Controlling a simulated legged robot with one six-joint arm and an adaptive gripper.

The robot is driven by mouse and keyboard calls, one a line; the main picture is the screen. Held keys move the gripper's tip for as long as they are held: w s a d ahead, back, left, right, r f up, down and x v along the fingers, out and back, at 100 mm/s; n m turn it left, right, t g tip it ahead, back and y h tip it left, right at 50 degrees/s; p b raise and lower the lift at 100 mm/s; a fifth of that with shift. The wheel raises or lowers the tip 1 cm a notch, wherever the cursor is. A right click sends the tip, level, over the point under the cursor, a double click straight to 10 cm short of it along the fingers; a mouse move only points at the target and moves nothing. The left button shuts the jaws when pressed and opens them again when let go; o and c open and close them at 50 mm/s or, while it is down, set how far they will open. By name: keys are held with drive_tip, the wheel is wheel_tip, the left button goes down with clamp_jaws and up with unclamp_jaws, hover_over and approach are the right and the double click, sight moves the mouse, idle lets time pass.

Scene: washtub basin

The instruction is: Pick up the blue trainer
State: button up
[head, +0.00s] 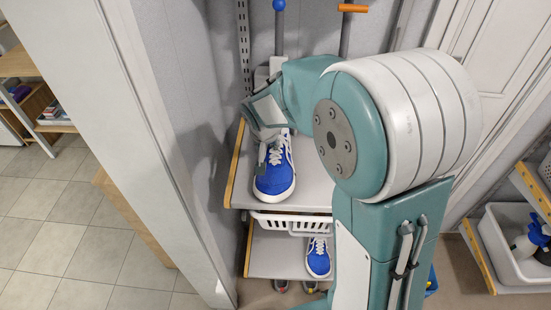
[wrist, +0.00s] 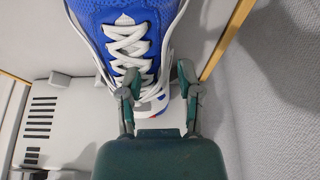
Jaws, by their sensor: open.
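A blue trainer (head: 272,182) with white laces and a white sole stands on the upper shelf (head: 316,190), toe toward the front edge. In the wrist view the trainer (wrist: 95,18) fills the upper middle. My gripper (head: 270,146) is at the trainer's rear end, over its opening. In the wrist view my gripper (wrist: 158,76) is open. One finger overlaps the laces and tongue area; the other is by the shoe's right side. I cannot tell whether either finger touches it. My arm hides part of the shelf to the right.
A second blue shoe (head: 319,258) sits on the lower shelf. A white basket (head: 285,222) hangs beneath the upper shelf. The alcove wall (head: 205,100) is close on the left. A white bin (head: 505,258) with bottles stands at the right. The tiled floor at left is clear.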

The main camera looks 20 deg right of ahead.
drive_tip(key=x, duration=0.2)
drive_tip(key=shift+w+f, duration=0.1)
drive_tip(key=shift+f, duration=0.25)
clamp_jaws()
drive_tip(key=shift+d+r, duration=0.1)
drive_tip(key=shift+r, duration=0.45)
wheel_tip(320, 180, up, 3)
drive_tip(key=shift+f, duration=0.2)
drive_tip(key=s+r, duration=0.1)
drive_tip(key=r, duration=0.1)
drive_tip(key=s+r, duration=0.1)
drive_tip(key=s, duration=0.1)
drive_tip(key=s+r, duration=0.2)
drive_tip(key=shift+d+r, duration=0.4)
drive_tip(key=s+d+r, duration=0.1)
drive_tip(key=s+r, duration=0.2)
drive_tip(key=s, duration=0.6)
drive_tip(key=shift+d+r, duration=0.2)
drive_tip(key=shift+r, duration=0.1)
